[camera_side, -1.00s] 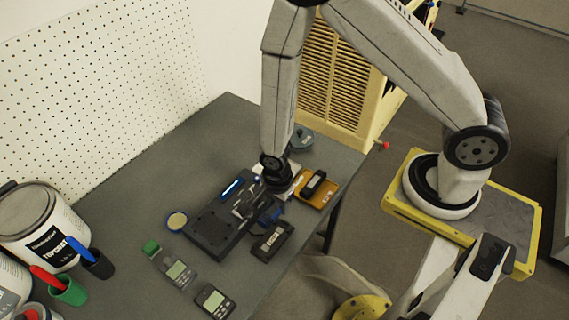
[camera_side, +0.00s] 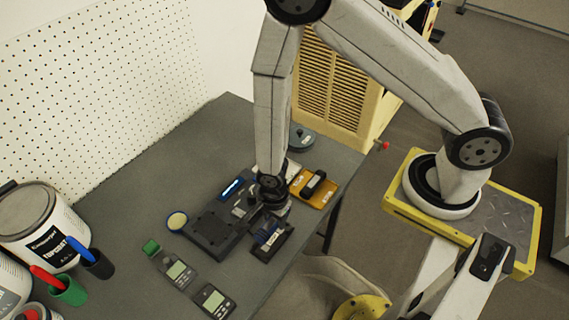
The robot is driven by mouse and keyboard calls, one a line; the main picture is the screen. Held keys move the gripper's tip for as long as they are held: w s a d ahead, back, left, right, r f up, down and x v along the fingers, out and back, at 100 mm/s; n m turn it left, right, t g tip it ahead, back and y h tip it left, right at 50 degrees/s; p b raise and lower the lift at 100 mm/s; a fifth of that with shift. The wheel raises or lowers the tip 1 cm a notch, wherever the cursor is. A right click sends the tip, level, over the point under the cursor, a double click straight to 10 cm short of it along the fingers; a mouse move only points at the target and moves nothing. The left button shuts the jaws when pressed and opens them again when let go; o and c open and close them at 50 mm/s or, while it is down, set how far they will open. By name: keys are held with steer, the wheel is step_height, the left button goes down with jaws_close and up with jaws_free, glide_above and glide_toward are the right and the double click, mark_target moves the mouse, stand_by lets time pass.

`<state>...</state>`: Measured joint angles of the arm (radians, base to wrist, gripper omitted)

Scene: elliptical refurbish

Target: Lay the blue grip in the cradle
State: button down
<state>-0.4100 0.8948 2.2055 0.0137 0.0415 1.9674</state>
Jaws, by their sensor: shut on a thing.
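My gripper (camera_side: 264,218) is at the near right end of the dark fixture on the bench, pointing down. It is shut on the blue grip (camera_side: 269,234), of which only small blue parts show below the fingers. The black cradle (camera_side: 271,252) lies on the bench near its front edge, directly under and in front of the gripper. The grip overlaps the cradle in this view; I cannot tell whether it touches the cradle floor. The fingers hide most of the grip.
The dark fixture (camera_side: 207,233) with a lit blue display (camera_side: 231,187) is left of the gripper.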

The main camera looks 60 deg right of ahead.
mark_target(275, 236)
steer(key=shift+f, duration=2.25)
steer(key=shift+f, duration=0.6)
stand_by(0.3)
steer(key=shift+c, duration=0.9)
jaws_free()
steer(key=shift+r, duration=0.1)
steer(key=shift+r, duration=3.8)
